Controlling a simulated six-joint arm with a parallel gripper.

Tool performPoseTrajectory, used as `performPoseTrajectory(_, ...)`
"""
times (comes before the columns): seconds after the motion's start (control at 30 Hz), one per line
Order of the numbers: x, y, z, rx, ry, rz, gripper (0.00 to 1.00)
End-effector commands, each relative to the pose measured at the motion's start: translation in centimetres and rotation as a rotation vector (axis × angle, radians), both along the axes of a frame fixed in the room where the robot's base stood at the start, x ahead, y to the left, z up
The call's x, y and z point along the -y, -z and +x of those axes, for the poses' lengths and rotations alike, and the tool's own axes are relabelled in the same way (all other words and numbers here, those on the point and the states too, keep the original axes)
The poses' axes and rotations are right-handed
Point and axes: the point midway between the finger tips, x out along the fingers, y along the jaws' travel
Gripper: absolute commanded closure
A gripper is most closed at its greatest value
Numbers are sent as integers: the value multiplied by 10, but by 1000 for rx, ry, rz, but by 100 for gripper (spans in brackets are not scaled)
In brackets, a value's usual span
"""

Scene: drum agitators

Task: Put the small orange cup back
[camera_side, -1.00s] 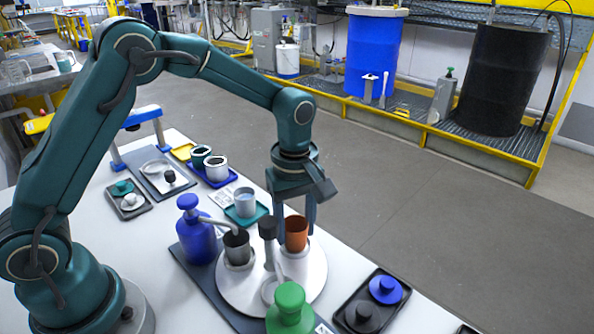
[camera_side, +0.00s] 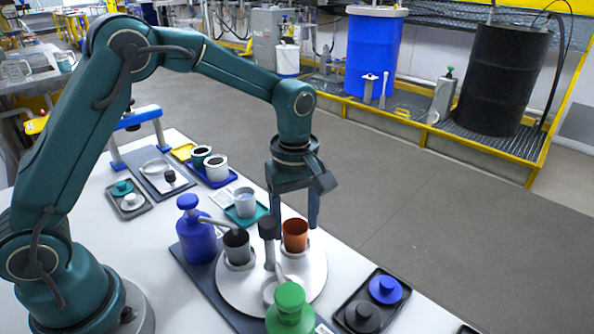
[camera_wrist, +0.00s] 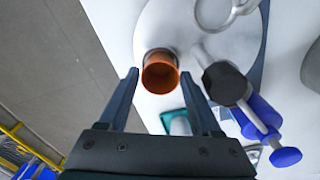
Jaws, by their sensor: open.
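The small orange cup (camera_side: 295,236) stands upright in a white holder on the right of the round white plate (camera_side: 318,272). In the wrist view the orange cup (camera_wrist: 147,76) shows its open mouth, with its far side on the white plate (camera_wrist: 155,25). My gripper (camera_side: 294,222) points down over the cup. In the side view its two fingers stand apart at the cup's left and right. In the wrist view my gripper (camera_wrist: 160,73) has its open fingertips on either side of the cup, with a gap visible. The cup's base is hidden.
A dark grey cup (camera_side: 237,246) sits in the plate's left holder, beside a black-topped post (camera_side: 268,228). A blue pump bottle (camera_side: 195,235) and green bottle (camera_side: 290,308) flank the plate. A black tray (camera_side: 407,295) holds lids at right.

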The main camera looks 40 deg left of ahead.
Motion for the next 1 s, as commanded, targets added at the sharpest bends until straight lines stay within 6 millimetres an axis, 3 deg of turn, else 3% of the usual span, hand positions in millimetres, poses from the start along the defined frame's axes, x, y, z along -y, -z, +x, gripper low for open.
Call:
performPoseTrajectory(0.2, 1, -49, 1, 8, 0, -1, 35)
performPoseTrajectory(0.4, 1, -85, 0, 5, 1, -1, 35)
performPoseTrajectory(0.77, -2, -111, -7, 19, 43, -2, 35)
performPoseTrajectory(1.0, -16, -137, -47, 144, 339, 13, 35)
